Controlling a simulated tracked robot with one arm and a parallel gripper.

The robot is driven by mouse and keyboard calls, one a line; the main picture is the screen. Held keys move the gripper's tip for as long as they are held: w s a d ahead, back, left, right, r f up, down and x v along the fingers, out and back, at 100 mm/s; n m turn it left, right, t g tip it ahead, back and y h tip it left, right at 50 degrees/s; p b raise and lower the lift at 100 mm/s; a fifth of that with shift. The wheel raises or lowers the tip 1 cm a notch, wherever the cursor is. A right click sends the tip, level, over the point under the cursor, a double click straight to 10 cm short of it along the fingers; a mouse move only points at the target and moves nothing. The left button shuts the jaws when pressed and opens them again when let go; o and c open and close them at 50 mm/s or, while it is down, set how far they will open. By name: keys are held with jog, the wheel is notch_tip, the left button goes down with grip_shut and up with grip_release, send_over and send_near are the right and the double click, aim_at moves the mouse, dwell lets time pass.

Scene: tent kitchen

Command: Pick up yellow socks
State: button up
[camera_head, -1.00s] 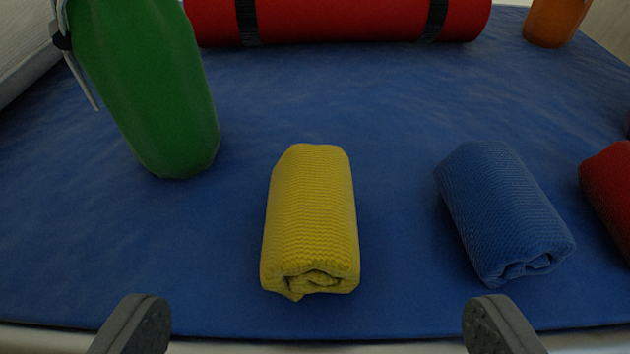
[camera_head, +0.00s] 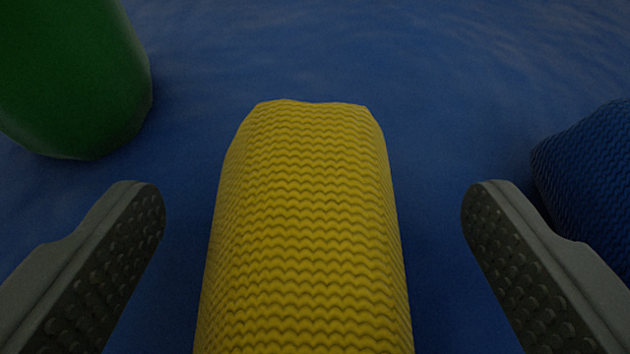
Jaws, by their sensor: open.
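The yellow socks (camera_head: 305,230), a knitted roll, lie on the blue surface in the middle of the view, with their near end cut off by the bottom edge. My gripper (camera_head: 313,200) is open. One finger is to the left of the yellow roll and the other to the right, with a visible gap on each side. The fingers do not appear to touch the roll. How high the fingertips are above the surface is hard to tell.
A green bag-like object (camera_head: 75,75) is at the upper left, beyond my left finger. A blue knitted roll (camera_head: 592,180) is at the right edge, close to my right finger. The blue surface (camera_head: 330,50) beyond the yellow roll is clear.

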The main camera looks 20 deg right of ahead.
jog(key=shift+w+d+f, duration=0.1)
jog(key=shift+w+f, duration=0.1)
jog(key=shift+w, duration=0.1)
jog(key=c, duration=1.1)
jog(key=shift+o, duration=0.2)
